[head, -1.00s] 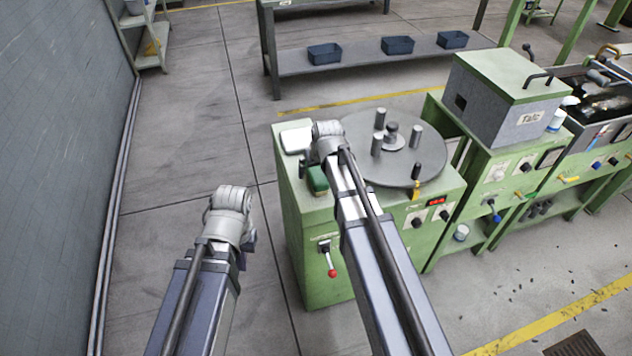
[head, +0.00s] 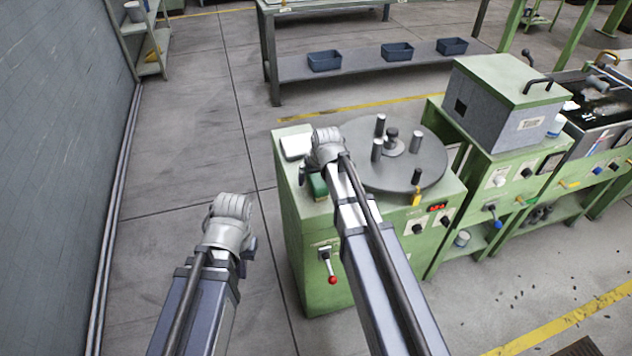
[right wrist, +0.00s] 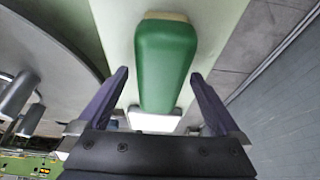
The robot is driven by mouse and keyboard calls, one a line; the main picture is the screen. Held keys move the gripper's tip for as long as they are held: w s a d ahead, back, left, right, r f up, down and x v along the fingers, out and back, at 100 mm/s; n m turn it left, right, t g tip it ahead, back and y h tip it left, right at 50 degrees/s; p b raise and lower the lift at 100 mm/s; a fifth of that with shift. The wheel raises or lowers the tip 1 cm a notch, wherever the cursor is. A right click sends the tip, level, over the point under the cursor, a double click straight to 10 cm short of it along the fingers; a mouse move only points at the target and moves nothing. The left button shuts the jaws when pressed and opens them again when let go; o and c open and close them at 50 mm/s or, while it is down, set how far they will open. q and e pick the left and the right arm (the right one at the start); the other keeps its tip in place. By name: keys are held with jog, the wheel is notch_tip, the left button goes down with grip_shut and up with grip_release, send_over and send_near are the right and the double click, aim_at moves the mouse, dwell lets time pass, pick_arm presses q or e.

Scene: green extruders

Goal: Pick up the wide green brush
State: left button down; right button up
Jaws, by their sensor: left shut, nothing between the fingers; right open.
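The wide green brush (head: 318,187) lies on the left edge of the green machine's top, partly covered by my right wrist in the head view. In the right wrist view the brush (right wrist: 165,60) has a rounded green body and a cream strip at one end. My right gripper (right wrist: 160,76) is open, with one finger to each side of the brush in the picture; I cannot tell how far it is above it. My left gripper (head: 249,252) is shut and empty, mostly hidden by its wrist, over the floor left of the machine.
A grey turntable with upright posts (head: 400,165) fills the machine top right of my right wrist. A white object (head: 295,143) sits at the back left corner. A red-knobbed lever (head: 331,276) sticks out in front. Open floor (head: 175,150) lies to the left.

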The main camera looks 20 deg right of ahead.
jog(key=shift+c, duration=0.2)
jog(key=c, duration=1.5)
